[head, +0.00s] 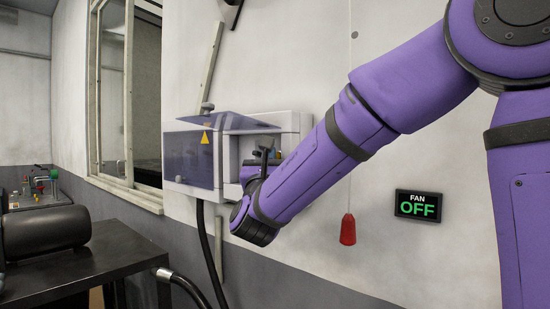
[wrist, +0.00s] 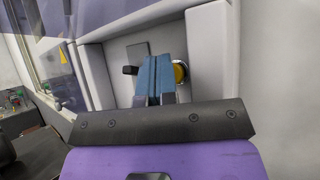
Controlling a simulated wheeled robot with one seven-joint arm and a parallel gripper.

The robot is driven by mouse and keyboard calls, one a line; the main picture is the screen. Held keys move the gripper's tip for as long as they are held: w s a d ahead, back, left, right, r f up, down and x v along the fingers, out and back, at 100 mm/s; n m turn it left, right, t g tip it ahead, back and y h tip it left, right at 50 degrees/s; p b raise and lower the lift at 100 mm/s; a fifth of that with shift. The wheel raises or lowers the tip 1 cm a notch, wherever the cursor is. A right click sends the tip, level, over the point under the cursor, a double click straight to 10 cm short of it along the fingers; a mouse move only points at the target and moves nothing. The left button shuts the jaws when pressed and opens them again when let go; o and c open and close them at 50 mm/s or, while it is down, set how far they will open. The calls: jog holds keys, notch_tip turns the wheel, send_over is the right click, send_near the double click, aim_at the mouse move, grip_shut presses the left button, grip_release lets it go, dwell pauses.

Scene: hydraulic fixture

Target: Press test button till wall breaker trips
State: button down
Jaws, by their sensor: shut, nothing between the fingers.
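The wall breaker box (head: 290,122) is a pale grey housing on the wall, with its tinted cover (head: 190,160) swung open to the left. In the wrist view, a round yellow button (wrist: 181,74) sits in the recess, partly hidden behind my fingers. A black lever (wrist: 130,70) on a grey plate (wrist: 137,51) sticks out to the left of them. My gripper (wrist: 159,62) is shut and empty, its blue fingertips inside the box opening, just left of the button in the picture. I cannot tell whether they touch it.
A red pull handle (head: 348,229) hangs on a cord right of the box. A dark table (head: 110,262) stands at lower left, and a black hose (head: 207,245) runs below the box.

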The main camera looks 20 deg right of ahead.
jog(key=shift+w+d+r, duration=0.1)
jog(key=shift+d+r, duration=0.15)
jog(key=shift+d, duration=0.2)
dwell(0.5)
jog(key=shift+s+a+f, duration=0.25)
jog(key=shift+a, duration=0.3)
jog(key=s+a, duration=0.1)
jog(key=a, duration=0.2)
jog(key=s+a, duration=0.1)
jog(key=shift+s+a, duration=0.3)
dwell(0.5)
dwell(1.0)
